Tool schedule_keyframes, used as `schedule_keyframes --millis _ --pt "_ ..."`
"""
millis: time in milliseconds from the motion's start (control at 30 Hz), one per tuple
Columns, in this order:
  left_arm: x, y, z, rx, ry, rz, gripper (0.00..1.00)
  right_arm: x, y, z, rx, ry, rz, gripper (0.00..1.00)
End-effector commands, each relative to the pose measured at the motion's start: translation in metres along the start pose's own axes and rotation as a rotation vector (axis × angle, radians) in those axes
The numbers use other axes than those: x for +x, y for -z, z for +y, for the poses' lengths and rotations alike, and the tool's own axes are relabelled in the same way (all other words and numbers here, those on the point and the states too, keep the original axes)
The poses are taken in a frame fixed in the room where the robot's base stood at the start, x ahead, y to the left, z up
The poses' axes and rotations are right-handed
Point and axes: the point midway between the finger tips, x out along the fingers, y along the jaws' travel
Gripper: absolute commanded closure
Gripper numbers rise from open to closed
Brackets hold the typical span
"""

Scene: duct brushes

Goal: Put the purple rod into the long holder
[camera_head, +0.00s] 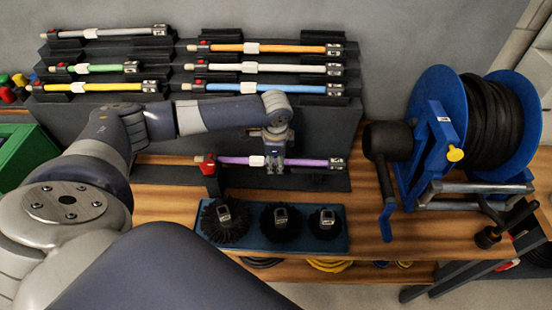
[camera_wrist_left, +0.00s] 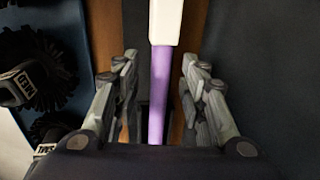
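The purple rod (camera_head: 310,162), with a white collar, a red fitting at its left end and a grey fitting at its right end, lies level near the foot of the dark rack panel, above the wooden bench. My left gripper (camera_head: 275,169) points down over it, just right of the collar. In the left wrist view the purple rod (camera_wrist_left: 160,85) runs between the two spread fingers (camera_wrist_left: 157,90), with gaps on both sides. Dark holders (camera_head: 225,97) on the panel carry other rods; I cannot tell which is the long holder. My right gripper is not in view.
Orange (camera_head: 290,48), blue (camera_head: 240,88), yellow (camera_head: 100,87) and green (camera_head: 95,68) rods, among others, sit on the panel. A blue tray (camera_head: 342,240) with three black brushes stands in front. A blue hose reel (camera_head: 440,120) stands at right.

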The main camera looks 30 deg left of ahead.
Motion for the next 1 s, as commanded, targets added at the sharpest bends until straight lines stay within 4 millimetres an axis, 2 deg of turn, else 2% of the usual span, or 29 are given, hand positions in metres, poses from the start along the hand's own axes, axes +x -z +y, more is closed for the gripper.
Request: schedule_keyframes --millis 200,333,800,1000 --pt "-0.001 0.0 0.0 0.0 -0.001 0.0 0.61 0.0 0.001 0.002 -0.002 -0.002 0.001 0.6" --pt "-0.01 0.0 0.0 0.0 0.0 0.0 0.61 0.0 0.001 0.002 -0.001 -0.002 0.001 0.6" --pt "-0.102 0.0 -0.001 0.0 0.002 0.002 0.61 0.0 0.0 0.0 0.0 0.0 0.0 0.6" --pt "-0.118 0.0 0.0 0.0 0.0 0.0 0.61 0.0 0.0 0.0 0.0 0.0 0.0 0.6"
